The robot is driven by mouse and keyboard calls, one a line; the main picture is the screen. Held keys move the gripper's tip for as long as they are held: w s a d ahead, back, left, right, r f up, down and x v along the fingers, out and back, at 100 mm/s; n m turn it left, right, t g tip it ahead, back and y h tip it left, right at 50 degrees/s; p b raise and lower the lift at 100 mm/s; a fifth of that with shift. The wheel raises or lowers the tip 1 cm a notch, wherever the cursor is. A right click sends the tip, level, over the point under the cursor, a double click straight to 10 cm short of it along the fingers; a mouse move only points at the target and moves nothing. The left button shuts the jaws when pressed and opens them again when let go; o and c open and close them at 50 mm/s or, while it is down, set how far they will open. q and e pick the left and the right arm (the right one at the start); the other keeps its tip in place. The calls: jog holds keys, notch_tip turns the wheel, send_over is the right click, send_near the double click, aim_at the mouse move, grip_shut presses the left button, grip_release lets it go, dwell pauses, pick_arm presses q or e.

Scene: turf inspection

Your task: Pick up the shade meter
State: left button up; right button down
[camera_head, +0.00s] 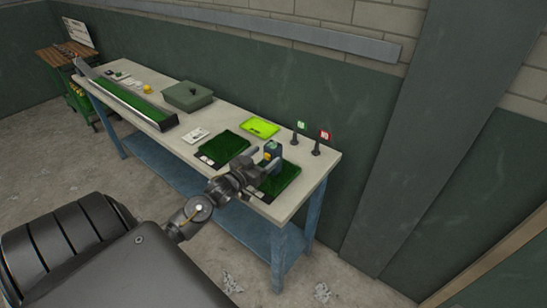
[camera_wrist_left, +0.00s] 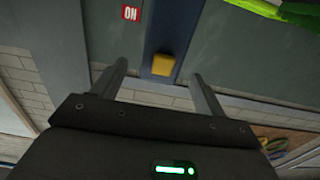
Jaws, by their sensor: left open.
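A small blue-grey device with a yellow part, seemingly the shade meter (camera_head: 273,148), stands at the right end of the bench by a dark green turf square. In the left wrist view, its dark blue body (camera_wrist_left: 165,30) and yellow block (camera_wrist_left: 163,64) show between my fingers. My left gripper (camera_head: 263,166) is open, with one finger on each side of the device in the wrist view. Contact cannot be told. The arm hides part of the device's lower end and the turf in the head view. My right gripper is not in view.
The pale bench top (camera_head: 222,110) also holds another turf square (camera_head: 224,147), a bright green tray (camera_head: 260,128), a grey-green case (camera_head: 187,96) and a long turf channel (camera_head: 130,100). Two small signs, green (camera_head: 301,125) and red (camera_head: 326,135), stand behind the device.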

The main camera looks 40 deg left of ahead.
aim_at(268, 153)
pick_arm(q)
jog(key=shift+w+r+p, duration=0.1)
jog(key=shift+w+p, duration=0.2)
jog(key=shift+w, duration=0.15)
jog(key=w, duration=0.2)
jog(key=w+p, duration=0.1)
jog(key=shift+w+f, duration=0.2)
jog(key=shift+w, duration=0.15)
jog(key=shift+w+f, duration=0.15)
jog(key=shift+w, duration=0.25)
jog(key=shift+s, duration=0.1)
jog(key=shift+c, duration=0.8)
jog(key=shift+a, duration=0.1)
jog(key=c, duration=1.2)
jog(key=shift+o, duration=0.2)
